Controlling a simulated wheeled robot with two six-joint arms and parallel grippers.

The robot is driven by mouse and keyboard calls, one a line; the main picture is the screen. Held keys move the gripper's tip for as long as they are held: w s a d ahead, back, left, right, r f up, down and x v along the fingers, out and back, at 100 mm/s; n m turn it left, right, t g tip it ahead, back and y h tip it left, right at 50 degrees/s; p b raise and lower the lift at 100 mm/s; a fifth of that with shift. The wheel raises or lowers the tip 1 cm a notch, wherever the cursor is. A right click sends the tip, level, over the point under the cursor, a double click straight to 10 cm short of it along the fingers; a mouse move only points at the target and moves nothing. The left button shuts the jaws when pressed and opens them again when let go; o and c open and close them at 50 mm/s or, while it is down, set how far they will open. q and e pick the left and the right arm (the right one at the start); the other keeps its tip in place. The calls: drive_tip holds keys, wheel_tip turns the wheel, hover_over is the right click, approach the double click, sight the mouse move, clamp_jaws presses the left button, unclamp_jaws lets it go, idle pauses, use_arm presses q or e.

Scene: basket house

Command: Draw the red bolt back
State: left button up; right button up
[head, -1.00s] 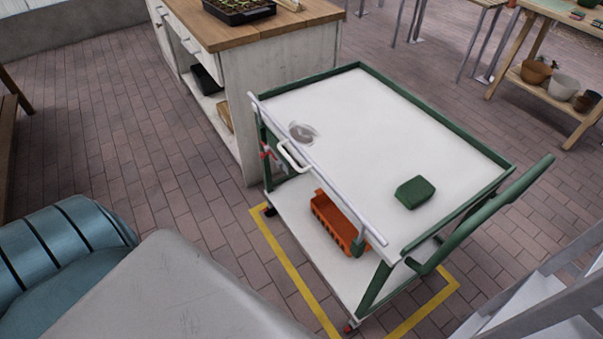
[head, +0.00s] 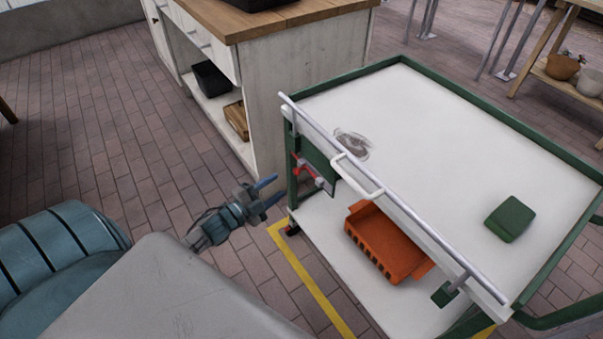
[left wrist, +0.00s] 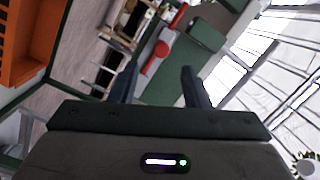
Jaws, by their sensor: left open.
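The red bolt (head: 308,170) is on the green plate at the cart's near left corner, below the push rail. It also shows in the left wrist view as a red bar (left wrist: 157,58) beside a green panel, between and beyond my fingers. My left gripper (head: 279,187) is open and empty, just left of the bolt and slightly lower, with its blue fingers pointing toward the cart. In the left wrist view my left gripper (left wrist: 158,72) has its two fingers apart. I see no contact with the bolt. My right gripper is out of view.
The cart has a white top (head: 430,130) with a green block (head: 510,218) and a white handle (head: 357,175). An orange crate (head: 385,243) sits on its lower shelf. A wooden-topped cabinet (head: 290,85) stands behind. Brick floor left of the cart is clear.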

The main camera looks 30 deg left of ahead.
sight(295, 173)
use_arm(q)
drive_tip(key=x, duration=0.3)
drive_tip(key=shift+r, duration=0.2)
drive_tip(key=p+x, duration=0.2)
drive_tip(key=x, duration=0.4)
drive_tip(key=shift+w, duration=0.25)
drive_tip(key=shift+w+d+f, duration=0.1)
drive_tip(key=shift+w+d, duration=0.15)
drive_tip(key=shift+w, duration=0.4)
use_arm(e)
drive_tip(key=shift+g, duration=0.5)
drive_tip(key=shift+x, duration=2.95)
use_arm(q)
drive_tip(key=shift+c, duration=0.2)
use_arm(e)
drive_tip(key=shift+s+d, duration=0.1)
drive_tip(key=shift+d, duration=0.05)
